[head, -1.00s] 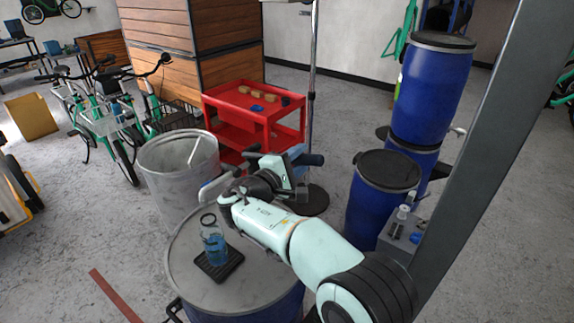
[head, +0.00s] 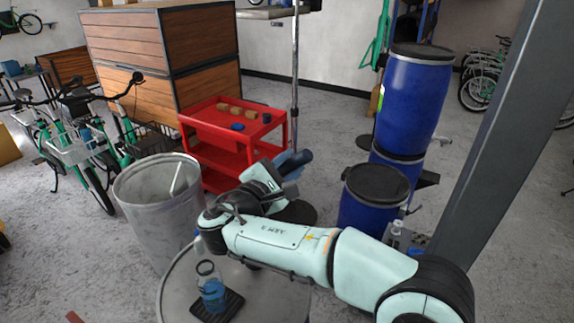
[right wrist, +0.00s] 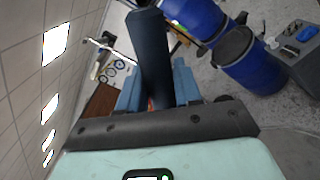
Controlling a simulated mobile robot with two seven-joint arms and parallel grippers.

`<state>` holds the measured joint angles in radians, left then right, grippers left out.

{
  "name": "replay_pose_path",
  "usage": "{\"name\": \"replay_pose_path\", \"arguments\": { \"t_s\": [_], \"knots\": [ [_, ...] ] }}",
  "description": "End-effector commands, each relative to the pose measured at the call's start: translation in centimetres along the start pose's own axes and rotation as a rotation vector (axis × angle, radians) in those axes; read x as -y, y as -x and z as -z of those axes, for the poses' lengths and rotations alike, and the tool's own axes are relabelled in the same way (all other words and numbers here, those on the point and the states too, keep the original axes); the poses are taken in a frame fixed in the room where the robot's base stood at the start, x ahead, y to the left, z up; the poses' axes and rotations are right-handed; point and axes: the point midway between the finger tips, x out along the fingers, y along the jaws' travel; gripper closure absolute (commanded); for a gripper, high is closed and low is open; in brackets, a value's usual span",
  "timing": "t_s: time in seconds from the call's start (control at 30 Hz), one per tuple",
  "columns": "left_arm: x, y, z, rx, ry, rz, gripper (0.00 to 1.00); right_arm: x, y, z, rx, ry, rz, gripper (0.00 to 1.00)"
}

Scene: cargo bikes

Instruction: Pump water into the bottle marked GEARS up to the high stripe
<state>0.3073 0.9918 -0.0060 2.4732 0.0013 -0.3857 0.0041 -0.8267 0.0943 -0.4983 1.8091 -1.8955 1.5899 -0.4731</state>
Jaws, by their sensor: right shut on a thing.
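A clear bottle (head: 211,291) with blue-tinted water stands upright on a small black grate (head: 233,305) on a grey drum top (head: 263,298). The water reaches roughly the bottle's upper half; its marking and stripes are too small to read. My right gripper (head: 288,165) is beyond the bottle, to its upper right, shut on a dark pump handle (head: 300,160). The right wrist view shows the handle (right wrist: 150,60) between the blue fingers. My right arm hides the pump body and spout. My left gripper is out of view.
An open grey metal drum (head: 150,205) stands left of the drum top. A red cart (head: 205,150) with small items is behind. Blue barrels (head: 410,105) and a grey post (head: 490,150) are at the right. Bikes (head: 75,150) stand at the far left.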

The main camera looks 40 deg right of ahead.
Motion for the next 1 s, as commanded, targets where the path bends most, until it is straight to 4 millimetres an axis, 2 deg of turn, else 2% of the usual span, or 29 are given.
{"name": "replay_pose_path", "arguments": {
  "t_s": [0.2,0.23,0.27,0.3,0.67,0.77,1.0],
  "knots": [
    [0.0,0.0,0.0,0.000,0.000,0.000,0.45,-0.1,0.1,0.1,-0.004,-0.003,-0.004,1.00],
    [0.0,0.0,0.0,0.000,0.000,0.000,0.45,-0.1,0.1,0.1,-0.004,-0.003,-0.004,0.60],
    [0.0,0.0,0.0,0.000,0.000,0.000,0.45,-0.1,0.1,0.1,-0.004,-0.003,-0.003,0.50],
    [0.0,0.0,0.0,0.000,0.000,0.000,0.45,-0.1,0.1,0.1,-0.004,-0.002,-0.003,0.46],
    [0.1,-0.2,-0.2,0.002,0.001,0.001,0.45,0.0,0.6,0.1,-0.003,0.000,-0.002,0.46],
    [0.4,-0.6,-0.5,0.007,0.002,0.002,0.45,0.1,2.0,0.2,-0.005,0.000,-0.003,0.46],
    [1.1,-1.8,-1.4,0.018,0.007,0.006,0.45,0.1,7.3,0.2,-0.006,0.000,-0.004,0.46]
  ]
}}
